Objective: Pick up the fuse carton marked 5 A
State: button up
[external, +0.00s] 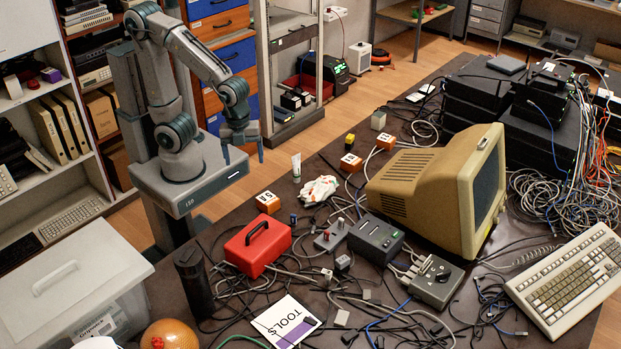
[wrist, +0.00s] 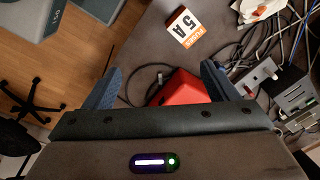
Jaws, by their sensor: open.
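The fuse carton marked 5 A (wrist: 185,27) is a small orange box with a white label, and the label reads clearly in the wrist view. In the external view this appears to be the carton (external: 268,203) near the table's left edge, beside the red case. My gripper (external: 243,154) hangs in the air up and left of it, with its fingers apart and nothing between them. In the wrist view my gripper (wrist: 161,70) is open, and the carton lies beyond the fingertips toward the top. Two similar orange-and-white cartons (external: 351,162) (external: 386,142) stand farther back; their labels are too small to read surely.
The red case (external: 258,247) stands close to the carton and also shows between my fingers in the wrist view (wrist: 182,90). A crumpled white cloth (external: 319,190), a white tube (external: 296,167), loose cables and grey boxes (external: 376,239) lie around. A beige monitor (external: 430,185) stands right.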

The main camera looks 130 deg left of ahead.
aim_at(268, 198)
jog(key=w+a+f+m+g+h, duration=0.15)
jog(key=w+a+f+m, duration=0.35)
jog(key=m, duration=0.5)
jog(key=shift+t, duration=0.25)
jog(key=f, duration=0.7)
jog(key=shift+d, duration=0.3)
jog(key=f, duration=0.1)
jog(key=f+b, duration=0.1)
jog(key=f, duration=0.3)
jog(key=shift+s+d+f, duration=0.1)
jog(key=shift+s+d, duration=0.05)
jog(key=shift+d, duration=0.1)
jog(key=c, duration=1.1)
